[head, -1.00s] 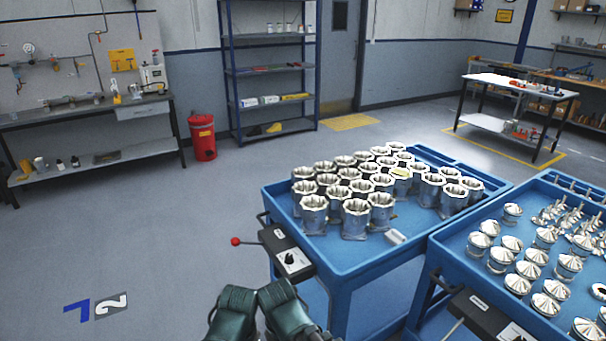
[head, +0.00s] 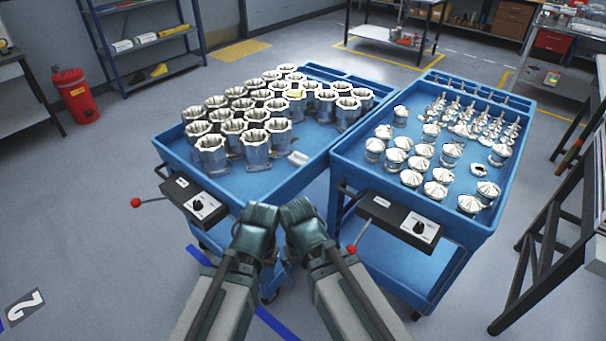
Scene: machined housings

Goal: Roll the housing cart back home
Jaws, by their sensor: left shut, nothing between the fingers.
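The housing cart (head: 180,152) is a blue cart at the centre-left, its tray holding rows of silver machined housings (head: 256,148). Its front carries a dark control box (head: 195,199) with a knob and a lever ending in a red ball (head: 135,203). My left gripper (head: 262,214) is shut and empty, in front of the cart's near right corner and apart from the lever. My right gripper (head: 296,212) is close beside it, in front of the gap between the two carts; its fingertips are not clear enough to judge.
A second blue cart (head: 470,225) with cone-topped silver parts stands close on the right, with its own control box (head: 398,220) and red-ball lever. Blue floor lines run under the carts. A floor mark "2" (head: 24,306) lies lower left. Floor is open at left; a bench (head: 545,235) stands right.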

